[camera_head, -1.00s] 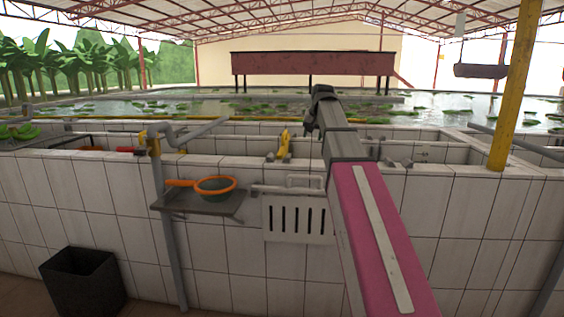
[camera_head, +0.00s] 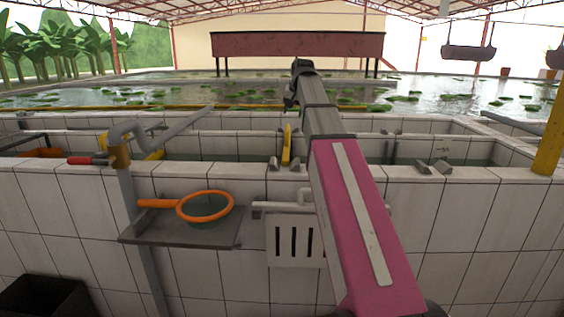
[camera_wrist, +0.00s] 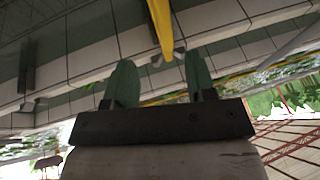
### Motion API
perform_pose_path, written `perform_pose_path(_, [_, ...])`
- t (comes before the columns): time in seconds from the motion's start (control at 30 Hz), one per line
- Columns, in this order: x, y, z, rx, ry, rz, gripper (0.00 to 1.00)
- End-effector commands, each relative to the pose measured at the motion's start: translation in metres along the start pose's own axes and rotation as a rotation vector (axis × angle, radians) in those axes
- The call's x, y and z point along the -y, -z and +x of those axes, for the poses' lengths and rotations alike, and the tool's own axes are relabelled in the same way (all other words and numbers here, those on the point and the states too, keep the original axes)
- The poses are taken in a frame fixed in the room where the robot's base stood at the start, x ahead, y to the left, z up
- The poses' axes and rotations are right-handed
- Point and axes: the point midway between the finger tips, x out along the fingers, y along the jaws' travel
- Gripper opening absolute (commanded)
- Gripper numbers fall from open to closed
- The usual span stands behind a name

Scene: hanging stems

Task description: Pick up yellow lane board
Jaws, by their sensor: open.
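The yellow lane board (camera_head: 287,146) stands upright as a narrow strip in the tiled basin, near grey brackets on the front wall's top. In the wrist view the yellow board (camera_wrist: 161,26) comes in from the top edge, roughly in line with the gap between my fingers. My gripper (camera_wrist: 160,66) is open with two green fingers, and nothing is seen held between them. In the head view the dark end of my arm (camera_head: 291,94) is raised above and beyond the board. The board's lower part is hidden.
The tiled front wall (camera_head: 420,215) stands close ahead. An orange-rimmed net (camera_head: 206,207) lies on a grey shelf (camera_head: 180,236) at left. A slotted white panel (camera_head: 296,240) hangs beside it. A grey pipe (camera_head: 150,128) and yellow post (camera_head: 549,150) flank the basins.

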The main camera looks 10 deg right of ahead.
Motion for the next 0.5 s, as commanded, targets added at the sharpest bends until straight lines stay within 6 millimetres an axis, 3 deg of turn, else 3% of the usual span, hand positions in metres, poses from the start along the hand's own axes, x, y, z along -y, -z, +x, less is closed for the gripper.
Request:
perform_pose_path(0.17, [0.000, 0.000, 0.011, 0.002, 0.000, 0.000, 0.51])
perform_pose_path(0.5, [0.000, 0.001, 0.053, 0.000, 0.000, 0.000, 0.51])
